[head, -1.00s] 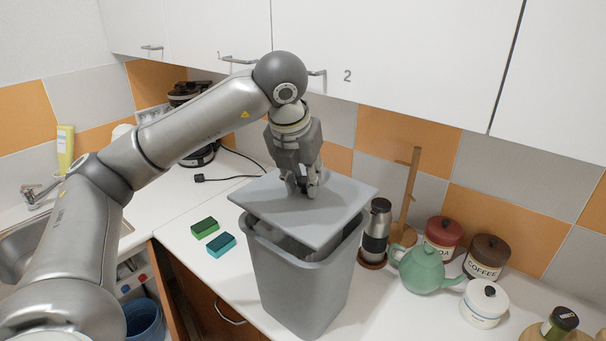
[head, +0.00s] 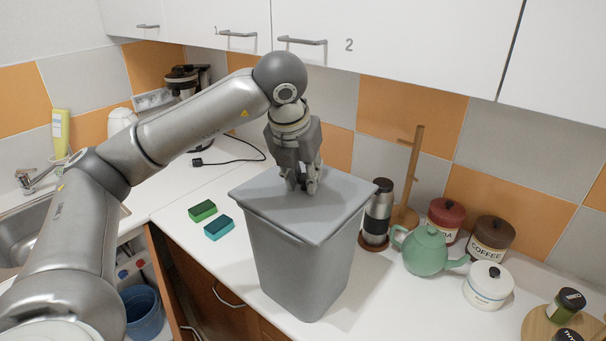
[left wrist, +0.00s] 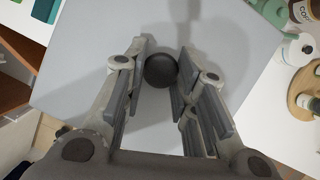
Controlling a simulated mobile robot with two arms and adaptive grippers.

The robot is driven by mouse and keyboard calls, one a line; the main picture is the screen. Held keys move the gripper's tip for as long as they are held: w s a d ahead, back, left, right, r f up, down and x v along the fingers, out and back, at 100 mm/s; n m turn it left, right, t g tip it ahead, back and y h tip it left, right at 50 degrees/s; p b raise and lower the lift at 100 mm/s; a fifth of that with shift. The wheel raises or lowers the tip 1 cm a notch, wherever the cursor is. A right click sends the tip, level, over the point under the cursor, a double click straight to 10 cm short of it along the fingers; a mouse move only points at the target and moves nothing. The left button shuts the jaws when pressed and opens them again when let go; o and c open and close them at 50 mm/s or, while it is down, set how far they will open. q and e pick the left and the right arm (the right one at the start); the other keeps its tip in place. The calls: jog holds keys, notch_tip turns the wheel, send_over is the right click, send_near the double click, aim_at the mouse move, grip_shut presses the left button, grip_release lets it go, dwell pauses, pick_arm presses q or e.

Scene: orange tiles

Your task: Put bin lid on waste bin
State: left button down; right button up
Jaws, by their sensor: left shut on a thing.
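The grey waste bin (head: 300,272) stands upright on the white counter. The square grey bin lid (head: 265,207) lies across the top of the bin, close to level, and covers its opening. Its front edge sits at the bin's rim; whether it is fully seated all round I cannot tell. My left gripper (head: 302,186) points down at the middle of the lid and is shut on its knob. In the left wrist view the dark round knob (left wrist: 161,70) is between the finger pads, with the lid (left wrist: 90,60) beneath. My right gripper is not in view.
Right of the bin are a dark flask (head: 377,215), a green teapot (head: 425,252) and several lidded jars. Wall cabinets (head: 420,45) hang above. A sink (head: 22,235) is at far left.

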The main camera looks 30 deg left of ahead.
pick_arm(q)
jog(key=c, duration=1.2)
grip_release()
jog(key=shift+o, duration=0.5)
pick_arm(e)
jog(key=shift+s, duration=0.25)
pick_arm(q)
jog(key=v, duration=1.2)
jog(key=shift+s, duration=0.1)
jog(key=shift+f, duration=0.1)
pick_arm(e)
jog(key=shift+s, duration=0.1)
